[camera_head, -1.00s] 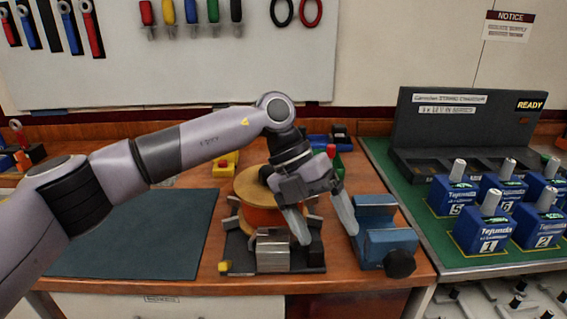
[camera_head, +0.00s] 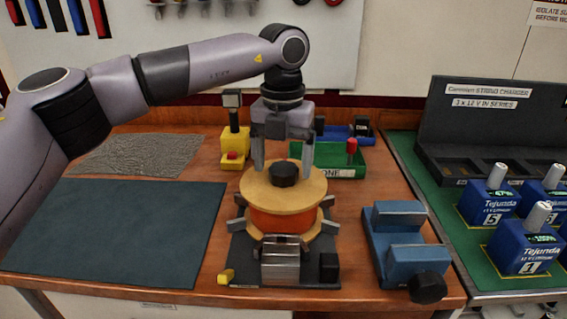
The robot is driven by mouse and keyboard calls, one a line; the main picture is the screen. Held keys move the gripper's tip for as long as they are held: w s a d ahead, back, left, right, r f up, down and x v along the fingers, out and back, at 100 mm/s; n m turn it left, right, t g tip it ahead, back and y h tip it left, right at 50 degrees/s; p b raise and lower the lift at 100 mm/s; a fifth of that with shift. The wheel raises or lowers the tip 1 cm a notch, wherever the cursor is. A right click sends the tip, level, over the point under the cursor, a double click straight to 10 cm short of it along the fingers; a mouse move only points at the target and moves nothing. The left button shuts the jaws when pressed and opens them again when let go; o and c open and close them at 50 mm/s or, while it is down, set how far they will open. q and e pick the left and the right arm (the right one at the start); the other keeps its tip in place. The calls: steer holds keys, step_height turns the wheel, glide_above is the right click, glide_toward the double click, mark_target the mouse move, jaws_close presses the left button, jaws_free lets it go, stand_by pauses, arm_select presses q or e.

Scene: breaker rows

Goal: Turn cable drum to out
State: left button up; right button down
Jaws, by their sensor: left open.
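The cable drum (camera_head: 282,213) has pale wooden flanges, an orange winding and a black hub knob on top. It stands upright on a dark stand (camera_head: 245,262) with grey arms around it and a metal block at its front. No "out" mark is readable. My right gripper is not in view.
A blue vise (camera_head: 402,245) stands right of the drum, and a dark mat (camera_head: 110,230) lies left. Behind are a yellow device (camera_head: 234,150) and a green tray (camera_head: 335,160). Blue numbered units (camera_head: 525,247) stand on the green bench at right.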

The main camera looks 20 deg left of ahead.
arm_select(q)
steer(key=shift+f, duration=0.6)
steer(key=shift+c, duration=0.3)
steer(key=c, duration=1.4)
steer(key=shift+c, duration=0.2)
